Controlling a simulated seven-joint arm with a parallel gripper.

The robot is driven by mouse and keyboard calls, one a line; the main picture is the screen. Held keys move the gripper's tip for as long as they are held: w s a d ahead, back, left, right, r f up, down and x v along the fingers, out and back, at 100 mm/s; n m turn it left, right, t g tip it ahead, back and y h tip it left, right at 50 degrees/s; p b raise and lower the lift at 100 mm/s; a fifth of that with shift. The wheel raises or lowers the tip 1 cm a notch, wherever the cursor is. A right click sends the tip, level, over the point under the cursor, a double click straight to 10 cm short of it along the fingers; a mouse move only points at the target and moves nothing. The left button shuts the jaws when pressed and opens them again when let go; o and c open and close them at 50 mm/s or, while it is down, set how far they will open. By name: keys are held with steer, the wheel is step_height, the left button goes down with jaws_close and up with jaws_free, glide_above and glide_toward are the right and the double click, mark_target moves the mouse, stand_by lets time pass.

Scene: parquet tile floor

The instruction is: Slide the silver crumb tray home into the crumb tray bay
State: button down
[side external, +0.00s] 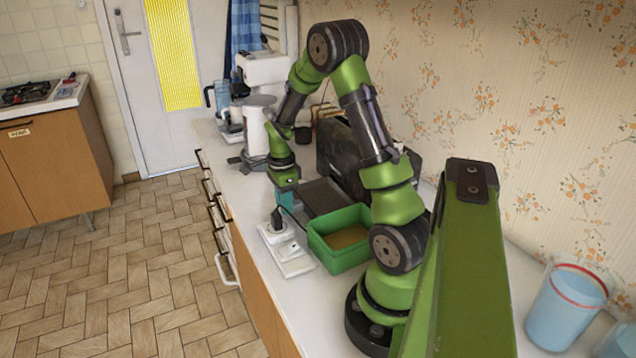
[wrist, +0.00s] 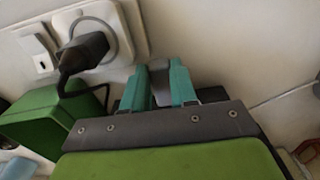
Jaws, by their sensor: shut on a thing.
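My gripper (side external: 286,194) is low over the counter in the side external view, in front of the black toaster (side external: 342,150). A flat dark-grey piece (side external: 322,197), which looks like the crumb tray, lies between my gripper and the toaster's lower side. In the wrist view, the teal fingers of my gripper (wrist: 164,100) are shut on a narrow grey part (wrist: 160,72), apparently the tray's grip end. My wrist hides most of the tray there. The crumb tray bay is not clearly visible, and I cannot tell how far the tray sits in it.
A green bin (side external: 340,237) with brown contents stands close by, also in the wrist view (wrist: 42,120). A white socket block (side external: 287,250) with a black plug (side external: 277,222) and cord lies near the counter edge. A white appliance (side external: 262,75) stands behind; a blue tub (side external: 562,305) is at right.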

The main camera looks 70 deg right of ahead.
steer(key=c, duration=0.8)
jaws_free()
steer(key=shift+c, duration=0.2)
steer(key=shift+o, duration=0.2)
steer(key=shift+a, duration=0.1)
steer(key=shift+s, duration=0.1)
step_height(320, 180, up, 17)
